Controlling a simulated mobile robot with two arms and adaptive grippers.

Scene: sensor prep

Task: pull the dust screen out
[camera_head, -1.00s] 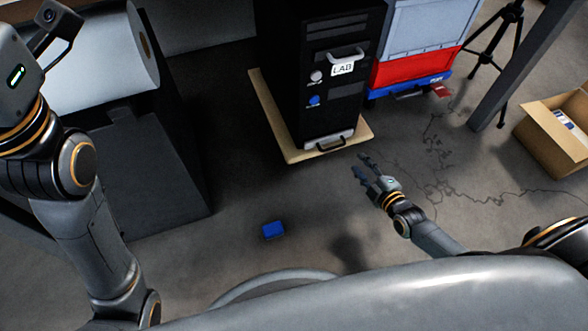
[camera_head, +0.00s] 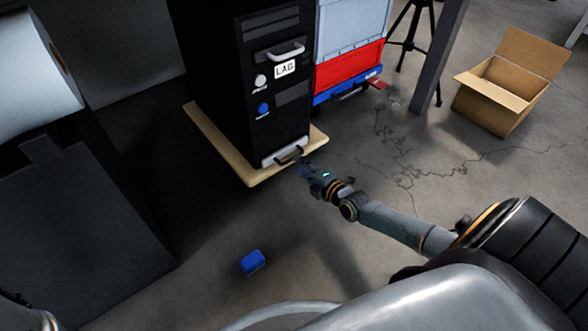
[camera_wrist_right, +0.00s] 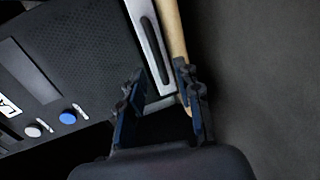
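In the right wrist view, the grey front (camera_wrist_right: 139,15) and dark handle (camera_wrist_right: 155,50) lie just ahead of my fingers. My right gripper (camera_head: 303,170) is close in front of the handle, to its lower right. In the right wrist view my right gripper (camera_wrist_right: 160,70) has its fingers spread, with nothing held between them. Whether a finger touches the handle cannot be told. My left gripper is out of view.
The case stands on a wooden board (camera_head: 240,173). Red and grey crates on a blue base (camera_head: 350,88) stand to its right. A blue block (camera_head: 252,262) lies on the floor. An open cardboard box (camera_head: 487,108) is at the right.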

